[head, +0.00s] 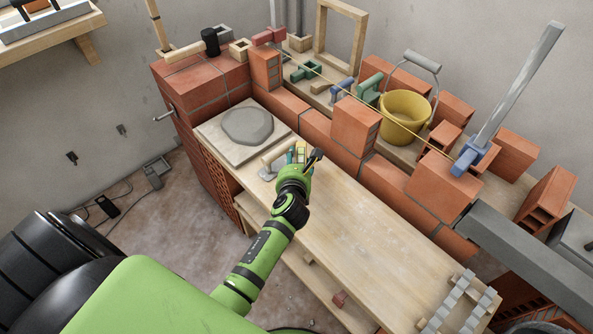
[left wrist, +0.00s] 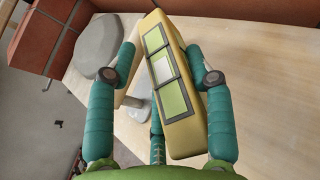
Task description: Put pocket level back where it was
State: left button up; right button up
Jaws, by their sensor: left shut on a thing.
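The pocket level (left wrist: 166,85) is a yellow block with green and white windows. The level shows there only as a small yellow and green patch (head: 299,152), partly hidden by the fingers. Whether it touches the bench cannot be told. My right gripper is not in view.
A board with grey mortar (head: 247,126) lies left of the gripper. A trowel (head: 268,172) lies close beside it. A brick wall (head: 355,125) with a yellow bucket (head: 404,113) runs behind. The middle of the bench is clear; a grey toothed piece (head: 455,300) lies at its near right end.

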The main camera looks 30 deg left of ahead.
pick_arm(q)
notch_tip(320, 180, down, 3)
jog(key=shift+r+b, duration=0.15)
jog(key=shift+b, duration=0.3)
jog(key=shift+r, duration=0.1)
jog(key=shift+f, duration=0.2)
jog(key=shift+f, duration=0.1)
